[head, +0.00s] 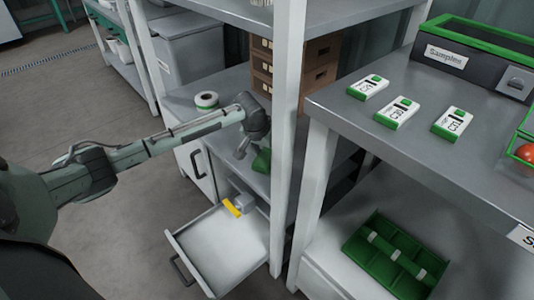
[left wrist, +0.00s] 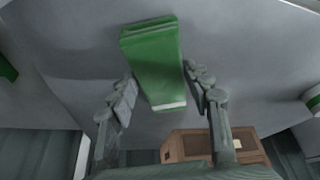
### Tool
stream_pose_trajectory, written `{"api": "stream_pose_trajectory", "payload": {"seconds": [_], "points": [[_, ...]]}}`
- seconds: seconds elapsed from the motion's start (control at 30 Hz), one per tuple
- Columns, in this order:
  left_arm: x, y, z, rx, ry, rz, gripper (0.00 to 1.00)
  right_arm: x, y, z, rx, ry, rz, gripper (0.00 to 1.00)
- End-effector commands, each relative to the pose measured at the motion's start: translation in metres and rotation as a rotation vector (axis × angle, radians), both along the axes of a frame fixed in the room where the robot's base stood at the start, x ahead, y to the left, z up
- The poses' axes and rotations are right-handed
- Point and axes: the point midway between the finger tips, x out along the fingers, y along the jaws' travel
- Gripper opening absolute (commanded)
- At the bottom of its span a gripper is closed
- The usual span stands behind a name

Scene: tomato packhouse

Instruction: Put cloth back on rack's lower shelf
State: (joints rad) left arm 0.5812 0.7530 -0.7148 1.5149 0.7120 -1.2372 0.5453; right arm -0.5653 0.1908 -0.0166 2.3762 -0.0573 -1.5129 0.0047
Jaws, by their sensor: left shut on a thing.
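The green folded cloth (head: 262,162) hangs at my left gripper (head: 246,148), over the front part of the rack's lower grey shelf (head: 235,82). In the left wrist view the cloth (left wrist: 152,58) is a green folded strip with a pale end, its near end between the two fingers of my left gripper (left wrist: 160,98). The gripper is shut on it. Whether the cloth touches the shelf cannot be told. My right gripper is not in view.
A tape roll (head: 207,100) and brown drawer boxes (head: 320,62) stand on the shelf. A rack post (head: 287,130) rises just right of the gripper. Below, a drawer (head: 215,250) is pulled open, with a yellow item (head: 231,208) at its back. A bench (head: 420,140) stands right.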

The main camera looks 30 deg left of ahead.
Motion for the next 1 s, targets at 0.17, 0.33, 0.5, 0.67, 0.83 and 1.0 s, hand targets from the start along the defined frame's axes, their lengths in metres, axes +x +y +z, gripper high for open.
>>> {"api": "stream_pose_trajectory", "payload": {"seconds": [0.17,0.33,0.5,0.67,0.83,1.0], "points": [[0.001,0.0,0.001,0.0,-0.002,0.0,0.22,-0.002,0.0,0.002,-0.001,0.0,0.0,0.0],[0.0,0.0,-0.001,0.0,-0.001,0.0,0.54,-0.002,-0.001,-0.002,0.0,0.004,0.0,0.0],[0.0,0.0,-0.001,0.0,-0.001,0.0,0.7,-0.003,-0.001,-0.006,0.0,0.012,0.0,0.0],[0.0,0.0,-0.001,0.0,-0.002,0.0,0.7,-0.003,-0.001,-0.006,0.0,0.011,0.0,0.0],[0.0,0.0,0.004,0.0,-0.003,0.0,0.7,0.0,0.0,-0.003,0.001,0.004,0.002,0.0],[-0.009,0.0,0.029,0.001,-0.005,-0.002,0.7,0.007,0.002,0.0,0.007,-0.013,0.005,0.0]]}}
